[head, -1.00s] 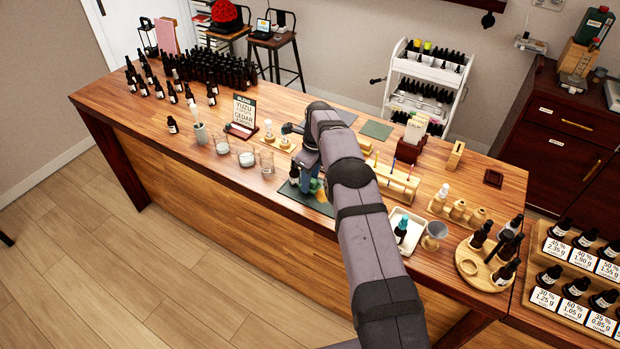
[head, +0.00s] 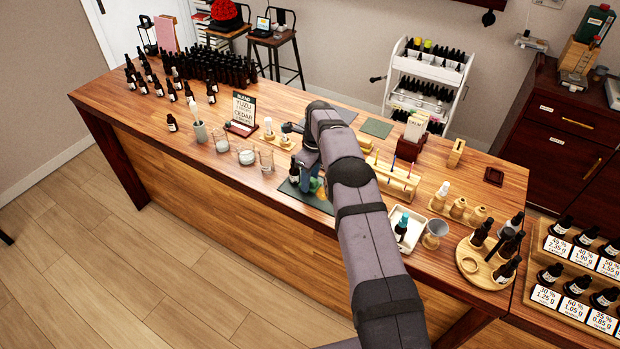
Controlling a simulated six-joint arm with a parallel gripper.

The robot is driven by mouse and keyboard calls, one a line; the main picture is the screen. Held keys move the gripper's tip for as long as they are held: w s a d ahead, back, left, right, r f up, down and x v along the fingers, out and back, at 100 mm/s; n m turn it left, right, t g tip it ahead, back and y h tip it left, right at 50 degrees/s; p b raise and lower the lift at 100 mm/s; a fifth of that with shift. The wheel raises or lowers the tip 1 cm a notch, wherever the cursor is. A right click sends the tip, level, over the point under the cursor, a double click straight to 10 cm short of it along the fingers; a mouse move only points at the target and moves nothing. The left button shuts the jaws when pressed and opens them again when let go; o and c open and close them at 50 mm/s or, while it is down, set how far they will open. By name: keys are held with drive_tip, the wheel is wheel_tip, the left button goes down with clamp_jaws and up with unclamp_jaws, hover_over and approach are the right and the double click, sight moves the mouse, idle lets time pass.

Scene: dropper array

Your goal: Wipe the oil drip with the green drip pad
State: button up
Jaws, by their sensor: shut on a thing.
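My gripper (head: 311,186) is low over the near edge of the wooden counter, pointing down at a dark green mat (head: 289,191). It is shut on a small green thing, which I take to be the green drip pad (head: 316,185); the fingers and arm hide most of it. I cannot tell whether the pad touches the mat. A small dark bottle (head: 294,168) stands just left of the gripper. I cannot make out the oil drip; it may be hidden by my gripper and arm.
A white tray (head: 407,240) with a teal-topped bottle and a round wooden stand (head: 487,268) are to the right. A flat green square (head: 377,128) lies behind. The counter's front left is clear.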

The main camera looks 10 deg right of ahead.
sight(321, 193)
drive_tip(key=shift+f+b, duration=0.45)
drive_tip(key=shift+f, duration=0.2)
drive_tip(key=shift+s+d+r+p, duration=0.2)
drive_tip(key=shift+s+d+p, duration=0.5)
drive_tip(key=shift+s+d, duration=0.1)
drive_tip(key=shift+s+d+f, duration=0.1)
drive_tip(key=shift+s+d, duration=0.55)
drive_tip(key=shift+d, duration=0.1)
drive_tip(key=shift+s+d+p, duration=0.55)
drive_tip(key=shift+s+d, duration=0.25)
drive_tip(key=shift+s, duration=0.05)
drive_tip(key=shift+s+d+f, duration=0.1)
drive_tip(key=shift+s+d, duration=0.4)
drive_tip(key=shift+s, duration=0.05)
drive_tip(key=shift+s+f, duration=0.1)
drive_tip(key=shift+f, duration=0.05)
